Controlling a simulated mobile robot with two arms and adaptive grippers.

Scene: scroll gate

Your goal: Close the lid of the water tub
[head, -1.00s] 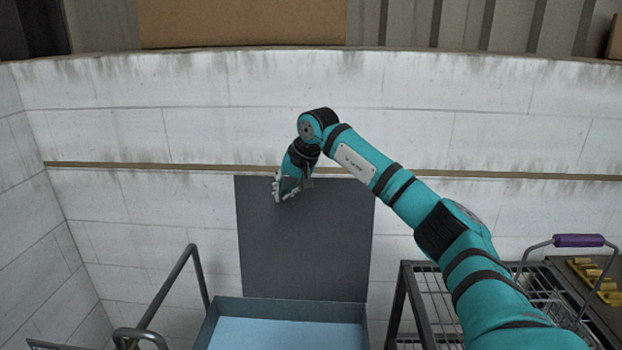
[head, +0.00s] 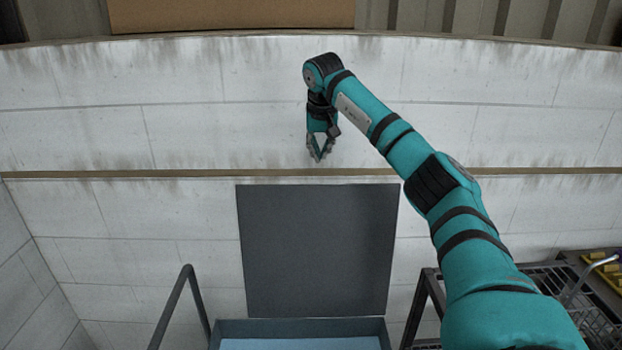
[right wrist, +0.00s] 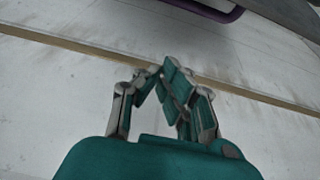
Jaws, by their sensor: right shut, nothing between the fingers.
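The tub's lid (head: 318,250) is a flat dark grey panel standing upright, open, against the white wall. The water tub (head: 300,328) is below it at the bottom edge of the head view, with pale blue water showing inside its dark rim. My right gripper (head: 320,157) is shut and empty, pointing down, above the lid's top edge in the picture. The lid does not show there. My left gripper is not in view.
A metal rail (head: 178,305) stands left of the tub. A wire rack (head: 545,285) with a dark frame stands to the right, partly behind my right arm. A brown strip (head: 180,173) runs along the white wall (head: 190,130) above the lid.

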